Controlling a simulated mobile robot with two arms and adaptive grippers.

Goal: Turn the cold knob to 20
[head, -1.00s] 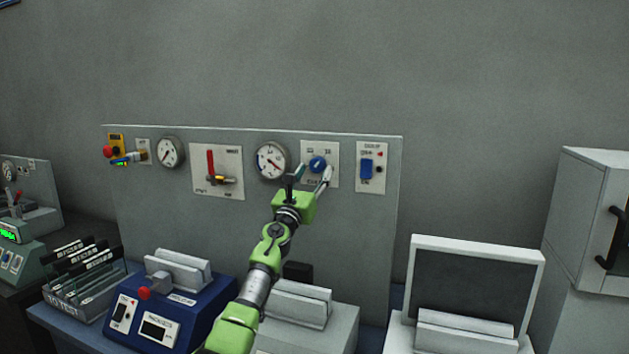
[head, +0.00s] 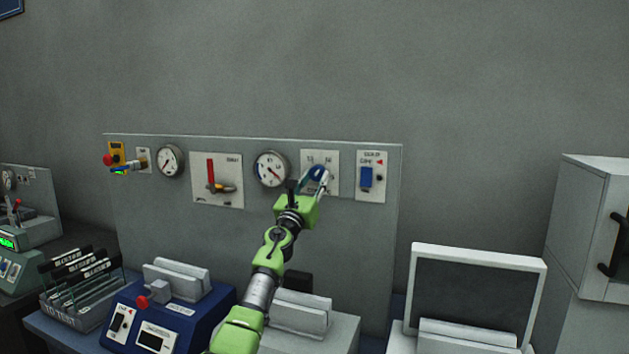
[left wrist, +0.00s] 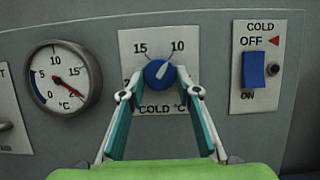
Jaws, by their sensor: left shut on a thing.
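The cold knob is a round blue knob with a white pointer. In the left wrist view the cold knob (left wrist: 159,73) sits on a white plate (left wrist: 133,45) marked 15, 10 and COLD °C, and its pointer aims up and right, towards the 10. My left gripper (left wrist: 159,92) is shut on the knob, one finger on each side. In the head view my left gripper (head: 314,182) reaches the plate and largely covers the knob. The plate's lower left mark is mostly hidden by a finger. My right gripper is not in view.
Left of the knob is a round gauge (left wrist: 64,77) in °C with a red needle. To the right is the COLD switch (left wrist: 254,70) with a blue rocker. A red lever (head: 211,172) sits further left on the panel. Devices stand on the bench below.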

